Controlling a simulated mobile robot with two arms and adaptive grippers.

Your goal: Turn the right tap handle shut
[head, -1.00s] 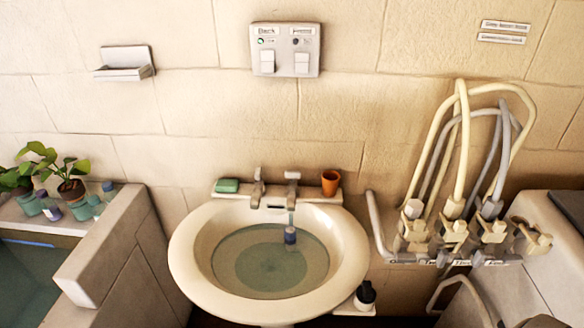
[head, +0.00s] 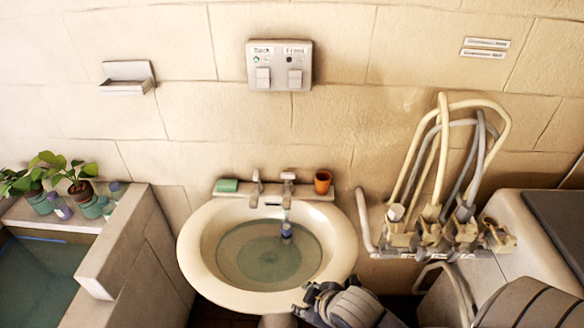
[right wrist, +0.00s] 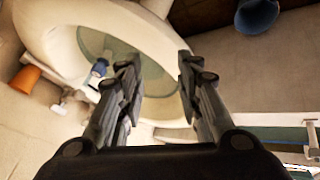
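The right tap (head: 288,178) stands on the back ledge of the white basin (head: 190,245), beside the left tap (head: 255,188). A thin streak that looks like running water shows under the right tap's spout. My right gripper (head: 308,298) is at the basin's front right rim, well apart from the taps. In the right wrist view its fingers (right wrist: 157,63) are spread and empty, with a tap (right wrist: 72,105) off to the left. My left gripper is out of view.
An orange cup (head: 322,181) stands close to the right of the right tap. A green soap bar (head: 227,185) lies left of the taps. Valves with hoses (head: 435,225) stand at the right. A switch plate (head: 279,66) is on the wall. Space above the basin is clear.

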